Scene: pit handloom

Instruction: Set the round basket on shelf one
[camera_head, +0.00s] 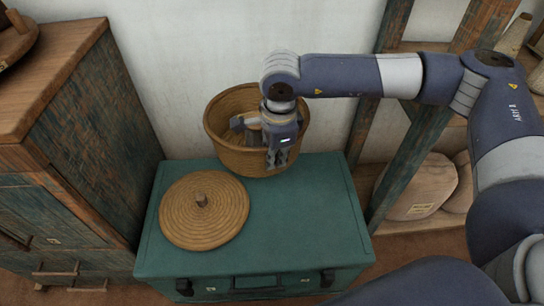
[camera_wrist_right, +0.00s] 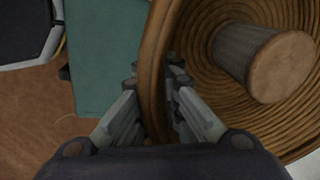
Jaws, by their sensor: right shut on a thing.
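The round basket (camera_head: 222,148) is coiled wicker and stands upright at the back of the green chest. I cannot tell whether it rests on the chest or hangs just above it. My right gripper (camera_head: 278,155) is shut on the near right part of its rim. In the right wrist view the fingers (camera_wrist_right: 155,100) pinch the basket wall (camera_wrist_right: 154,60) from both sides. A wooden cylinder (camera_wrist_right: 262,60) is inside the basket. A shelf unit with a lower board (camera_head: 425,222) is at the right, partly hidden by my right arm. My left gripper is not in view.
The green chest (camera_head: 300,225) has a round woven lid (camera_head: 203,212) on its left half; its front right top is bare. A worn wooden cabinet (camera_head: 90,130) stands close at the left. A slanted post (camera_head: 400,165) fronts the shelves, where a pale sack (camera_head: 415,190) lies.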

